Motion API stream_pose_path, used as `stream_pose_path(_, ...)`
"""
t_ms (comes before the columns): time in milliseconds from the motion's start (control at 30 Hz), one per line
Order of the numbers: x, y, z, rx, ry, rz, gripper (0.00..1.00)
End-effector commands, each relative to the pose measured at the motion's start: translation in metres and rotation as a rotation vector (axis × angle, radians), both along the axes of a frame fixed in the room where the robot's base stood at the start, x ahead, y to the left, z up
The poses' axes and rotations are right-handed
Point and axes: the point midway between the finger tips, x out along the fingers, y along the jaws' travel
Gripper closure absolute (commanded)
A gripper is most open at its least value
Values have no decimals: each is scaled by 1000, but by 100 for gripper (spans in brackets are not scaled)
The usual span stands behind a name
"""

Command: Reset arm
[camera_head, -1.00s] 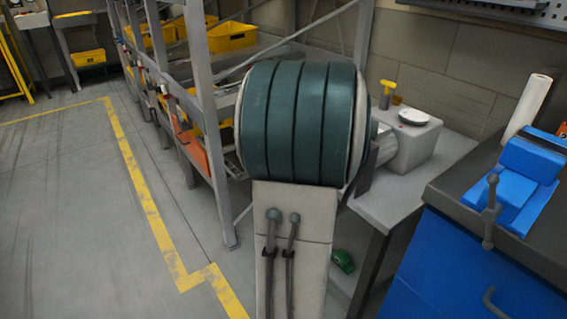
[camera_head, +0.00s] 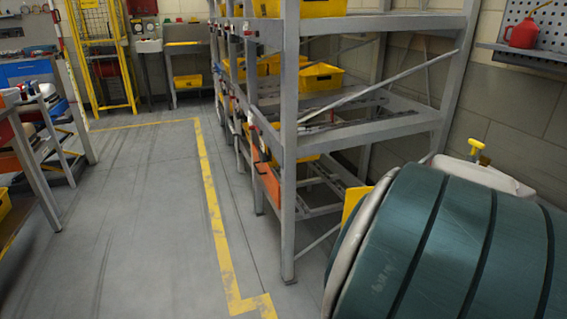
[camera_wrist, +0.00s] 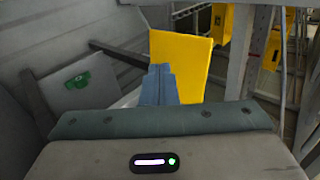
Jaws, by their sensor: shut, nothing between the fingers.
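My gripper (camera_wrist: 158,84) shows in the wrist view. Its blue-grey fingers are shut together with nothing between them. A flat yellow panel (camera_wrist: 197,60) stands behind the fingertips; I cannot tell whether they touch it. In the head view my green-banded arm link fills the lower right corner. My gripper is not visible there and is hidden or out of frame. A yellow surface (camera_head: 353,204) shows just behind that link.
A grey metal rack (camera_head: 290,150) with yellow bins (camera_head: 321,77) stands at the middle. A red can (camera_head: 529,28) sits on a wall shelf at upper right. The floor left of the yellow line (camera_head: 211,185) is clear. A small green object (camera_wrist: 77,81) lies at left in the wrist view.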

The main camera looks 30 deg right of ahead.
Motion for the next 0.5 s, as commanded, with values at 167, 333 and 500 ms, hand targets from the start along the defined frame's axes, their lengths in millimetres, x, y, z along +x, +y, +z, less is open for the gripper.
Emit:
stream_pose_path(167,2,3,3,-3,4,13,100)
stream_pose_path(333,20,46,30,-35,53,176,100)
stream_pose_path(500,36,127,69,-120,159,494,100)
